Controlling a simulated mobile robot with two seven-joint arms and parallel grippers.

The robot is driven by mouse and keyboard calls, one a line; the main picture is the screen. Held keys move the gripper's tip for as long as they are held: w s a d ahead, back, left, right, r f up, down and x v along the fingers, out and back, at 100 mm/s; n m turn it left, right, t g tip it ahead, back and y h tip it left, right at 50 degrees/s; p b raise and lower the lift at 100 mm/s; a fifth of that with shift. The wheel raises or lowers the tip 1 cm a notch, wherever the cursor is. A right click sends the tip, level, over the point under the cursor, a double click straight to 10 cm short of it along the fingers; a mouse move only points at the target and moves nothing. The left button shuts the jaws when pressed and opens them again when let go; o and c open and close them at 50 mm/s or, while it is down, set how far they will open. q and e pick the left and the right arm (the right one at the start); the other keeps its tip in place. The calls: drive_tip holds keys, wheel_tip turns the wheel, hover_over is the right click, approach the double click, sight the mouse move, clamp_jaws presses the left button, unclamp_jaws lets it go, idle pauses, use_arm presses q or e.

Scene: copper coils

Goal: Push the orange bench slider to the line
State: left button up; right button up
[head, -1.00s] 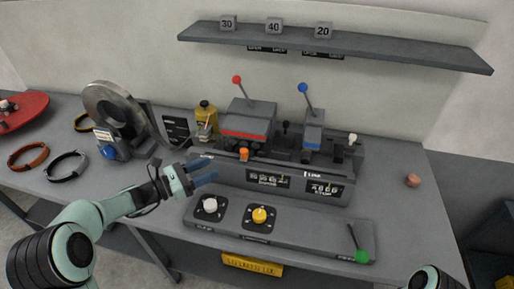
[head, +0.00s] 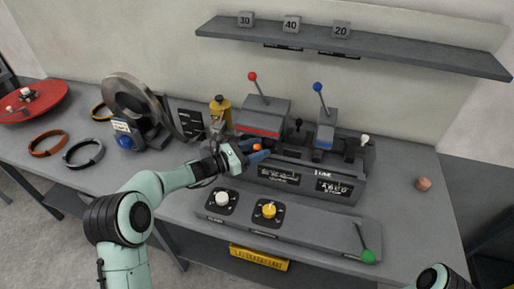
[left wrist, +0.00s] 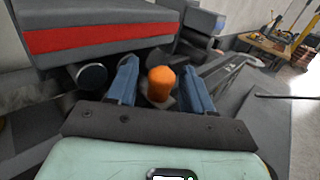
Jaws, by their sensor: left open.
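The orange slider (head: 257,147) is a small knob on the front of the grey bench machine, below the red-striped block. My left gripper (head: 254,151) is at it, open, with its blue fingers around the knob. In the left wrist view the orange slider (left wrist: 161,84) stands upright between the two open fingers (left wrist: 158,88), with a gap visible on the left side and little gap on the right. My right gripper is not in view; only part of that arm shows at the bottom right.
The red-striped block (head: 262,118) with a red-knobbed lever rises behind the slider. A blue-knobbed lever (head: 318,87) stands to the right. A lower panel holds a white knob (head: 222,198), a yellow knob (head: 268,209) and a green-tipped lever (head: 368,256).

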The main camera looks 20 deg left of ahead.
sight(316, 169)
use_arm(q)
clamp_jaws()
drive_tip(key=d+b, duration=0.2)
drive_tip(key=d, duration=0.2)
drive_tip(key=d+b, duration=0.2)
drive_tip(key=d, duration=0.2)
drive_tip(key=d+b, duration=0.2)
drive_tip(key=d, duration=0.2)
drive_tip(key=shift+s+d+f, duration=0.2)
drive_tip(key=shift+s+f, duration=0.05)
drive_tip(key=shift+s, duration=0.05)
drive_tip(key=d+b, duration=0.3)
drive_tip(key=d, duration=0.4)
drive_tip(key=shift+s+r+b, duration=0.1)
drive_tip(key=shift+r+b, duration=0.05)
drive_tip(key=shift+b, duration=0.2)
drive_tip(key=shift+a, duration=0.1)
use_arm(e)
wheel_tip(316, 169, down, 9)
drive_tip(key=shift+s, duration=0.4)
use_arm(q)
unclamp_jaws()
drive_tip(key=shift+a, duration=0.15)
